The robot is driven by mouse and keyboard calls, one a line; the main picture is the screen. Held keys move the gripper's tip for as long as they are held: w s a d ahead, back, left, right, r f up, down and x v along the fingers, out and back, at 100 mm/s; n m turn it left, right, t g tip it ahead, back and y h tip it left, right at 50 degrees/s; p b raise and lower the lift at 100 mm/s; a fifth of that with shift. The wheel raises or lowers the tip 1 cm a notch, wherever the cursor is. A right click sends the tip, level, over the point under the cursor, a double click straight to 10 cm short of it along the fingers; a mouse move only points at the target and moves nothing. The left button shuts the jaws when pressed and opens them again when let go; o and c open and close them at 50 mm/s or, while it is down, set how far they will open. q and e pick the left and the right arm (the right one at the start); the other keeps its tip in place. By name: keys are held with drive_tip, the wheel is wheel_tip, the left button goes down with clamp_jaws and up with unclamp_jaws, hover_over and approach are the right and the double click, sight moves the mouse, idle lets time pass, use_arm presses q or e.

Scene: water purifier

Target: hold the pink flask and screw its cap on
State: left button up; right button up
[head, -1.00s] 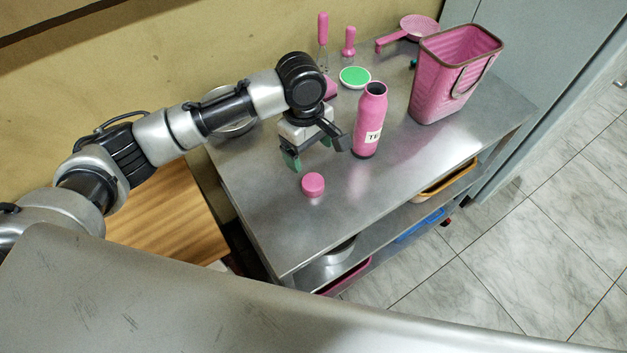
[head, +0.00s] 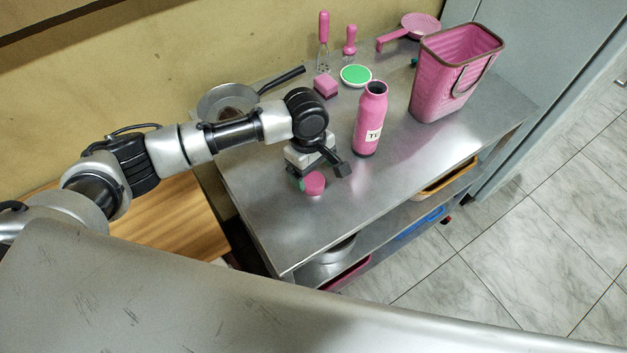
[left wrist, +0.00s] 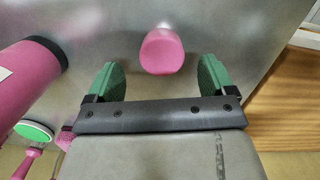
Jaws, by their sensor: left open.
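The pink flask (head: 370,120) stands upright on the metal table with its dark mouth open; it also shows at the left of the left wrist view (left wrist: 28,78). The round pink cap (head: 314,184) lies on the table, to the left of the flask and nearer the front edge. My left gripper (head: 309,180) is low over the table beside the cap. In the left wrist view its green fingertips (left wrist: 160,75) are apart, and the cap (left wrist: 162,51) lies ahead of them, roughly centred across the gap. My right gripper is in neither view.
The metal table (head: 270,225) is clear at its front. Behind stand a pan (head: 226,100), a pink sponge-like block (head: 326,86), a green-topped round dish (head: 355,75), pink-handled utensils (head: 323,28) and a pink strainer (head: 420,26). A pink basket (head: 445,90) stands right of the flask.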

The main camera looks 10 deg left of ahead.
sight(314, 180)
use_arm(q)
drive_tip(key=shift+s+d+f, duration=0.1)
drive_tip(key=shift+f, duration=0.85)
drive_tip(key=shift+s+d+f, duration=0.1)
drive_tip(key=shift+f, duration=0.85)
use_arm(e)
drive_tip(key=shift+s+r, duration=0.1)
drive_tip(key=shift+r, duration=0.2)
use_arm(q)
drive_tip(key=shift+a, duration=0.1)
drive_tip(key=shift+c, duration=0.3)
drive_tip(key=c, duration=0.9)
drive_tip(key=shift+r, duration=0.1)
drive_tip(key=shift+c, duration=0.2)
drive_tip(key=shift+r, duration=0.45)
wheel_tip(314, 180, up, 2)
drive_tip(key=shift+r, duration=0.25)
drive_tip(key=s+d+r+b, duration=0.1)
drive_tip(key=s+d+r, duration=0.4)
drive_tip(key=d, duration=0.5)
wheel_tip(314, 180, up, 2)
drive_tip(key=shift+d+r, duration=0.25)
drive_tip(key=shift+d, duration=0.05)
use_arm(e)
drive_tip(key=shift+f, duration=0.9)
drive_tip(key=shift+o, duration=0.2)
